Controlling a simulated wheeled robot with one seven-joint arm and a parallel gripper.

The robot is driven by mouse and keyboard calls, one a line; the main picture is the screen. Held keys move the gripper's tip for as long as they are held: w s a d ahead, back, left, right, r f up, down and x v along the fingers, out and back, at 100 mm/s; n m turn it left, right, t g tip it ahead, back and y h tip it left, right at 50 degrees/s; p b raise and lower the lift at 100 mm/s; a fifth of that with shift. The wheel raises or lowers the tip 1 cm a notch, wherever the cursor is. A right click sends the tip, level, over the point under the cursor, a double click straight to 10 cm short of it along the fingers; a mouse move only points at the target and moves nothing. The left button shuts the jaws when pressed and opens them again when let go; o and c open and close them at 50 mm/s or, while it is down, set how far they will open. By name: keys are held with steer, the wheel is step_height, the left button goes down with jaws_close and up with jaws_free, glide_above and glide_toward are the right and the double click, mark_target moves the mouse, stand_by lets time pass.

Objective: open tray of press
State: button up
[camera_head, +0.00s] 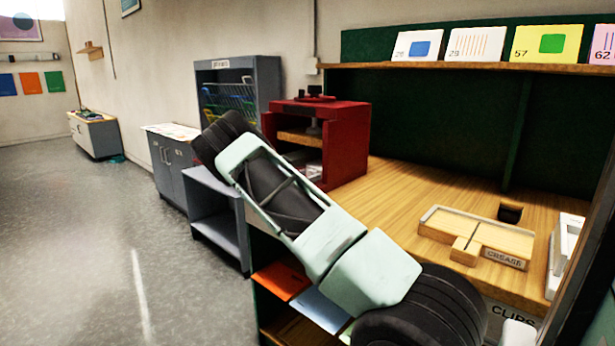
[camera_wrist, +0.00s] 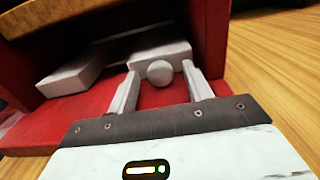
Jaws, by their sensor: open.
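The red press (camera_head: 345,135) stands on the wooden bench in the head view, its opening facing left. The wrist view looks into this red frame (camera_wrist: 212,40). A pale block with a round knob (camera_wrist: 160,72), seemingly the tray front (camera_wrist: 165,52), sits low inside it. My gripper (camera_wrist: 161,70) is open, with one finger on each side of the knob. Whether the fingers touch the knob cannot be told. A second pale block (camera_wrist: 75,75) lies to the left. My gripper is hidden in the head view.
A wooden holder marked CREASE (camera_head: 475,237) stands farther right.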

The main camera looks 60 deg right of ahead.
steer(key=shift+d, duration=0.25)
jaws_close()
steer(key=w+a+p, duration=0.2)
steer(key=a+p, duration=0.3)
steer(key=a, duration=1.9)
steer(key=shift+w, duration=0.3)
steer(key=shift+a, duration=0.1)
jaws_free()
